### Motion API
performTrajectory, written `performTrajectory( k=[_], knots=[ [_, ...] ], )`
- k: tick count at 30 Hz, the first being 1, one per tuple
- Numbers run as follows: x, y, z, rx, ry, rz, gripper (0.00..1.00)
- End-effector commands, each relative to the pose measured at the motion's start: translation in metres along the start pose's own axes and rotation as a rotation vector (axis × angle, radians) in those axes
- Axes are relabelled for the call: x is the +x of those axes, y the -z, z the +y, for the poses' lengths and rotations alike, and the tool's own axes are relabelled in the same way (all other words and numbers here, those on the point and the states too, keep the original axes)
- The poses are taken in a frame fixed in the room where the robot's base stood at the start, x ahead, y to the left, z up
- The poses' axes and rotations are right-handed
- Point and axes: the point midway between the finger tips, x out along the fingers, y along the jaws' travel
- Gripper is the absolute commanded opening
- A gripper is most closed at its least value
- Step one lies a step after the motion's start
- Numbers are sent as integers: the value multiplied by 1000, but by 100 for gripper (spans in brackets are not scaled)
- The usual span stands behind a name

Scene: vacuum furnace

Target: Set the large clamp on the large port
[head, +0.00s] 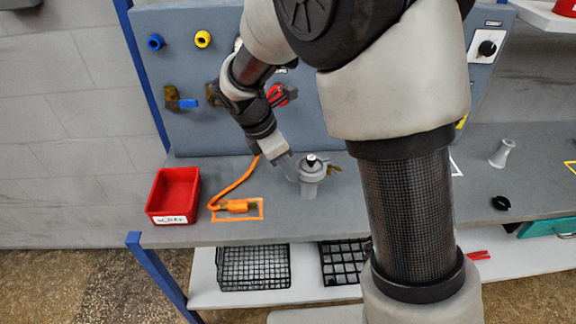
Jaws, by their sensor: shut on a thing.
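A small brass-coloured part (334,169) sticks out on the right side. The clamp blends with the port in colour, so I cannot tell whether it is around the port or only beside it.
A red bin (174,192) stands at the left of the bench. An orange cable with an orange plug (237,206) lies inside an orange outline. A grey flared fitting (502,154) and a black ring (501,203) are at the right. A panel (215,135) with valves rises behind.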

Motion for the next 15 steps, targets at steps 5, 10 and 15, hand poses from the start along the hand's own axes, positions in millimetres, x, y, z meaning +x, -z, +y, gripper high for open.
performTrajectory(
  k=[5, 10, 15],
  knots=[
    [5, 2, 0, 1, 0, -1, 0],
    [6, 2, 0, 1, -1, 0, 0],
    [6, 2, 0, 1, -1, 0, 0]
  ],
)
